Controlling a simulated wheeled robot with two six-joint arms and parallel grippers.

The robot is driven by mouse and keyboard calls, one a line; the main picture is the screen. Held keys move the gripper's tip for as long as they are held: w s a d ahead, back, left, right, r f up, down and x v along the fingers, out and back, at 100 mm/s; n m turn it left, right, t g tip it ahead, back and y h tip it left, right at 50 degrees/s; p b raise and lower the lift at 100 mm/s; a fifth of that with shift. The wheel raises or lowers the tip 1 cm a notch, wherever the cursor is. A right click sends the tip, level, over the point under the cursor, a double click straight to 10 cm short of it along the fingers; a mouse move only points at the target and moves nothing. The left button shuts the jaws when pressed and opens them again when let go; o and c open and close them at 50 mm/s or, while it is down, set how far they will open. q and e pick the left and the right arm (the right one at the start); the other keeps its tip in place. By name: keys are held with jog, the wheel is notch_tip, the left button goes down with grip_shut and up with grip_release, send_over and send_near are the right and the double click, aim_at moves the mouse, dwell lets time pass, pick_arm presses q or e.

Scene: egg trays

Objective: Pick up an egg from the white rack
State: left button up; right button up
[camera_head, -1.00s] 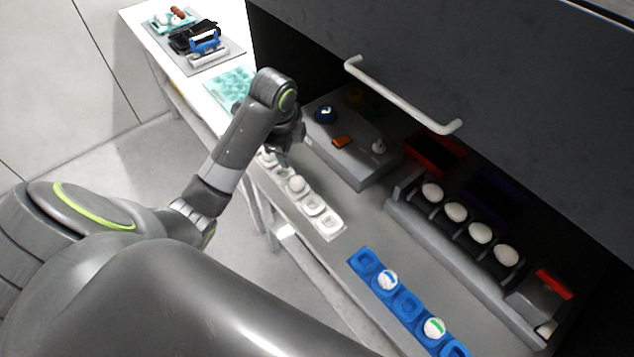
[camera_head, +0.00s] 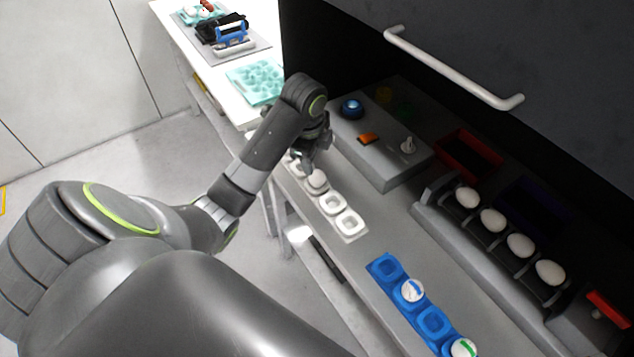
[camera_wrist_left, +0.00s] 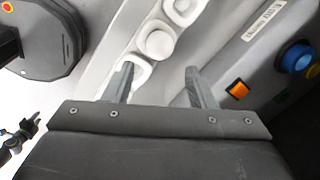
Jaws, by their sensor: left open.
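The white rack (camera_head: 363,229) is a strip of square cups along the near edge of the grey counter. A white egg (camera_head: 317,181) sits in one of its cups, and a round white egg also shows in the left wrist view (camera_wrist_left: 158,44). My left gripper (camera_head: 312,158) is over the far part of the rack, close to that egg, and hides some cups. In the left wrist view, its two fingers (camera_wrist_left: 160,76) are apart with nothing between them. The egg lies beyond the fingertips, nearer the left finger. My right gripper is not in view.
A blue rack (camera_head: 434,321) holds marked eggs nearer me. A dark rack (camera_head: 447,221) with several white eggs stands at right. A grey control box (camera_head: 390,177) with a blue knob (camera_head: 352,108) and an orange switch (camera_head: 368,138) stands beside my gripper. A door handle (camera_head: 452,72) hangs above.

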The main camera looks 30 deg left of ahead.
aim_at(317, 173)
pick_arm(q)
jog(key=f+b, duration=0.3)
jog(key=shift+w+f, duration=0.35)
jog(key=shift+f, duration=0.05)
jog(key=shift+w+f, duration=0.1)
jog(key=shift+f, duration=0.3)
jog(key=f, duration=0.3)
jog(key=f+p, duration=0.1)
jog(key=shift+w+a+f, duration=0.1)
jog(key=shift+w+f, duration=0.05)
jog(key=shift+w, duration=0.25)
jog(key=c, duration=0.4)
